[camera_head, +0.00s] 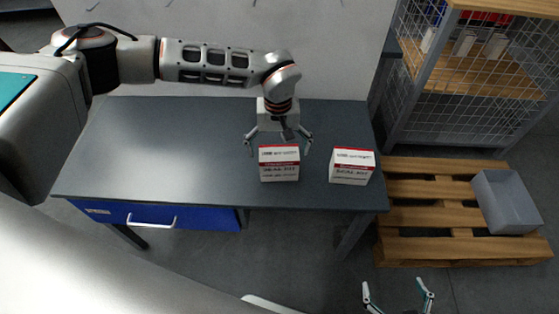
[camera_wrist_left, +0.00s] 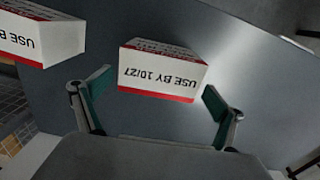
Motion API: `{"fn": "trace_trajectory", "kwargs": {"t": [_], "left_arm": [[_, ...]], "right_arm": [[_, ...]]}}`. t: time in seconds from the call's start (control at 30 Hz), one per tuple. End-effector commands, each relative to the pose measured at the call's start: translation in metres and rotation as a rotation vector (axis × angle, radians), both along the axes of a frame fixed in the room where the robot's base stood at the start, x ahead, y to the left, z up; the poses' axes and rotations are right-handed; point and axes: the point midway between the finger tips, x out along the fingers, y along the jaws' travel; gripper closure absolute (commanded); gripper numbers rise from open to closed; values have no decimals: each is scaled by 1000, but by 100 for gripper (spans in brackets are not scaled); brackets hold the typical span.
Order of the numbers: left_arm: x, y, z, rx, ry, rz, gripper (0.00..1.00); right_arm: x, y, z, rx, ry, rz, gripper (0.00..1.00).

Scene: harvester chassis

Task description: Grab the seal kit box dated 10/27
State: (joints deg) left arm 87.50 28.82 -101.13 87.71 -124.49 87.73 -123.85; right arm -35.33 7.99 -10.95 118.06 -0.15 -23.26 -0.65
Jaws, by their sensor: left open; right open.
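A white and red seal kit box (camera_head: 279,164) stands on the grey table (camera_head: 170,140) near its front edge. In the left wrist view this box (camera_wrist_left: 160,72) reads "USE BY 10/27", upside down. A second, similar box (camera_head: 351,167) stands to its right; in the left wrist view it (camera_wrist_left: 40,38) is at the upper left, its date cut off. My left gripper (camera_head: 279,146) is open just behind the 10/27 box. In the wrist view its fingers are spread to either side, with the box ahead between them. My right gripper (camera_head: 398,296) is open and empty, low in front of the table.
A blue drawer (camera_head: 190,216) hangs under the table. A wooden pallet (camera_head: 420,215) with a grey bin (camera_head: 508,200) lies on the floor at the right. A mesh-sided shelf (camera_head: 480,70) stands behind it. The table's left half is clear.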

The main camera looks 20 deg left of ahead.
Motion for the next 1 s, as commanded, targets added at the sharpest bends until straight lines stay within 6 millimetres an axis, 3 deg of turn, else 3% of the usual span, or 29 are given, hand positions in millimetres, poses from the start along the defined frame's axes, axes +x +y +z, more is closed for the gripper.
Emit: {"fn": "trace_trajectory", "kwargs": {"t": [0.17,0.43,0.7,0.73,0.9,1.0], "left_arm": [[-4,-2,-13,-1,2,-1,4],[-14,-7,-51,-1,4,0,4],[-12,-6,-54,-2,-2,0,4],[-12,-6,-54,-2,-2,0,7],[-12,-6,-55,-2,-1,0,47],[-12,-6,-54,-2,-1,0,47]], "right_arm": [[-5,-1,-7,-6,14,2,14],[-8,-2,-15,-12,23,4,14],[-2,-3,-9,-14,10,4,14],[-2,-3,-9,-14,10,4,14],[-2,-3,-9,-14,10,3,14],[-2,-3,-9,-14,10,3,14]]}}
